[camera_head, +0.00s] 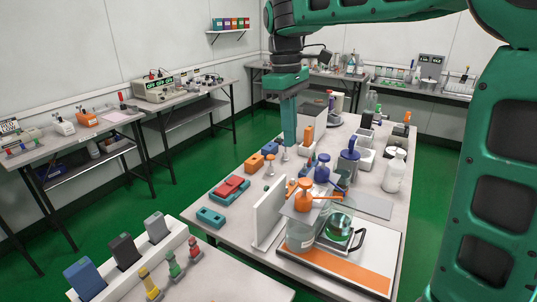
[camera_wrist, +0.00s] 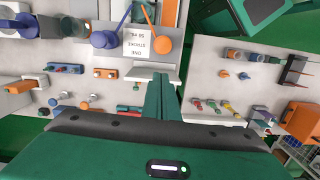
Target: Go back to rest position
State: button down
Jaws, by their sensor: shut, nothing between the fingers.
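My gripper (camera_head: 289,140) points down above the left side of the middle bench (camera_head: 377,166), its fingers together with nothing between them. My green arm crosses the top and right side of the head view and hides part of the room there. The exact height of the fingertips over the bench is hard to tell.
An orange-topped pump bottle (camera_head: 300,232) is at the front. A rack (camera_head: 141,262) holds several coloured devices at lower left. Green floor lies between benches.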

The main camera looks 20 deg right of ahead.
jog(key=s+d+f+m, duration=0.3)
jog(key=s+d+m, duration=0.1)
jog(key=s+d, duration=0.35)
jog(key=s+d+f+m, duration=0.4)
jog(key=s+d, duration=0.3)
jog(key=d, duration=0.2)
jog(key=s+d+f+m, duration=0.1)
jog(key=s+f+m, duration=0.2)
jog(key=s, duration=0.3)
jog(key=s+d+f+m+t+y, duration=0.1)
jog(key=s+d+f+m, duration=0.1)
jog(key=s+f+m, duration=0.2)
jog(key=s+f, duration=0.1)
jog(key=s, duration=0.2)
jog(key=shift+s+d, duration=0.2)
jog(key=shift+d, duration=0.1)
jog(key=shift+w+f, duration=0.2)
jog(key=shift+w, duration=0.4)
